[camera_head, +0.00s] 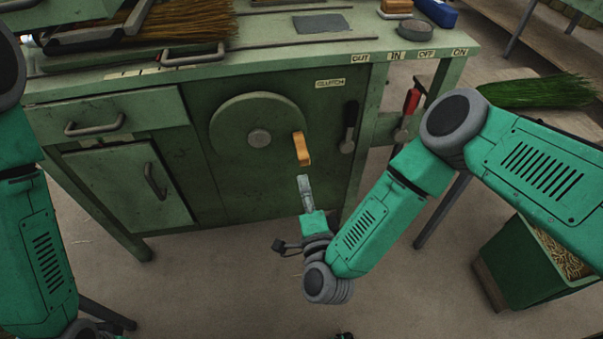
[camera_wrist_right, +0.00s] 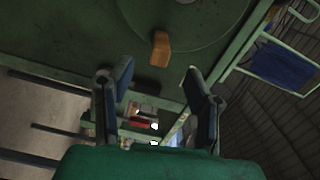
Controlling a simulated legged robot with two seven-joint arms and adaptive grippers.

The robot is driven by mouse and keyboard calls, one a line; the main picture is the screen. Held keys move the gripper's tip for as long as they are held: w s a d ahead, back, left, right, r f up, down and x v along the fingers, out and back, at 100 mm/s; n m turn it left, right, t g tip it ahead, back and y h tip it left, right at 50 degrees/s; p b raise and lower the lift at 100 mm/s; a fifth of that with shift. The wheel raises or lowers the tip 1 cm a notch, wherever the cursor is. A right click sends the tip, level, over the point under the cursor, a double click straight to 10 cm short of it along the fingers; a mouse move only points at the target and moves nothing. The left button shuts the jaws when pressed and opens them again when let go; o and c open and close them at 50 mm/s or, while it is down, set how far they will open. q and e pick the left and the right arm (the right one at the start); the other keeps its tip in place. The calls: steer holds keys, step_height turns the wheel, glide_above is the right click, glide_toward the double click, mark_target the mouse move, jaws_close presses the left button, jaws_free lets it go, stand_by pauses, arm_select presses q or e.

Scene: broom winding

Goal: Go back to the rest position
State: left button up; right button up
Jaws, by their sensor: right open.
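My right gripper (camera_head: 305,185) is in front of the green machine's lower front, just below the orange crank handle (camera_head: 301,148) on the round wheel (camera_head: 258,136). In the right wrist view my right gripper (camera_wrist_right: 160,90) has its two fingers spread with nothing between them. The orange handle (camera_wrist_right: 160,50) shows there beyond the fingertips, apart from them. My left arm (camera_head: 40,230) comes in at the left edge of the head view.
The green bench (camera_head: 95,82) carries broom bristles (camera_head: 190,20) and a grey plate (camera_head: 321,23). A clutch lever (camera_head: 350,125) stands right of the wheel. Green bristles (camera_head: 540,91) lie on a table at right, above a green bin (camera_head: 530,270). The floor in front is clear.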

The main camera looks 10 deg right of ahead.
steer(key=shift+s, duration=0.55)
steer(key=s+d+f+n+g+y, duration=0.4)
steer(key=s+f+n+g, duration=0.55)
steer(key=s+n, duration=0.3)
steer(key=s+d+r+n+g+h, duration=0.2)
steer(key=s+d+n+g+h, duration=0.2)
steer(key=s+d+g, duration=0.4)
steer(key=s+d, duration=0.5)
steer(key=d, duration=0.2)
steer(key=shift+s, duration=0.15)
